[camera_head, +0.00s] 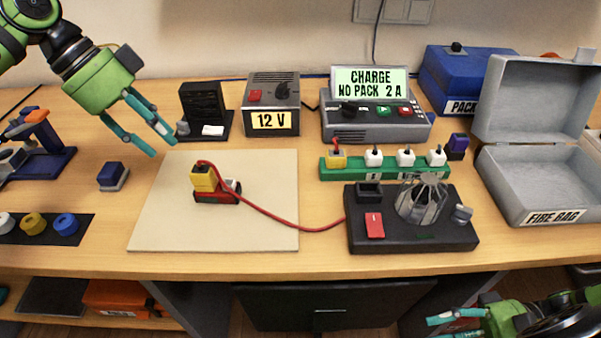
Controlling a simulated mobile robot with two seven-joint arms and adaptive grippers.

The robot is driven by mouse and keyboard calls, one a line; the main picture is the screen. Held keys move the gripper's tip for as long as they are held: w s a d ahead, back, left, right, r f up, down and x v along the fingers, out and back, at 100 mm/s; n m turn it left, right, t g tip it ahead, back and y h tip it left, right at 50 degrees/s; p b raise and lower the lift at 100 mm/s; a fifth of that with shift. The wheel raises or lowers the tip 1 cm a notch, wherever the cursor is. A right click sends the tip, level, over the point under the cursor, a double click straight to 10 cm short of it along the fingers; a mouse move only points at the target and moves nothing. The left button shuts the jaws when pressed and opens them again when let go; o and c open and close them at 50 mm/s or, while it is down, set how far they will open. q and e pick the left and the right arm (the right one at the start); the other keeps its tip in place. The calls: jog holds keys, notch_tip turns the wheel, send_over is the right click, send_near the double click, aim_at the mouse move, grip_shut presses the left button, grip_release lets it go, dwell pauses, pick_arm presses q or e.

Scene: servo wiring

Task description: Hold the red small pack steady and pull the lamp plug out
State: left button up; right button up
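The red small pack (231,196) lies on the beige mat (275,230), red with dark parts. A yellow plug (204,178) sits upright on its left part, seemingly plugged in. A red cable (270,216) runs from this plug to the black lamp base (400,236), which carries a caged lamp (420,202) that looks unlit. My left gripper (164,149) is above and left of the pack, apart from it, its two teal fingers spread and empty. My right gripper (430,330) is low at the bottom right, in front of the table, partly cut off, its fingers apart.
A green strip (378,172) with several plugs stands behind the lamp base. The charger (375,125), 12 V box (271,105) and black rack (204,108) are at the back. An open grey fire bag case (540,185) is at right. A small blue block (112,175) lies left of the mat.

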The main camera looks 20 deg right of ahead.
jog(key=w+a+r+n+g+h, duration=0.15)
jog(key=r+n+g, duration=0.55)
jog(key=r+n, duration=0.7)
jog(key=w+a+r+n+g+h, duration=0.1)
jog(key=w+r+n+g, duration=0.2)
jog(key=r+n+g, duration=0.75)
jog(key=n+t+h, duration=0.9)
jog(key=n+t, duration=0.6)
jog(key=n, duration=0.5)
send_over(233, 182)
jog(key=d, duration=0.2)
notch_tip(233, 182, down, 4)
jog(key=shift+m+g, duration=0.25)
jog(key=shift+s+x, duration=0.15)
jog(key=shift+x, duration=1.45)
jog(key=shift+s+x, duration=0.2)
jog(key=shift+x, duration=1.45)
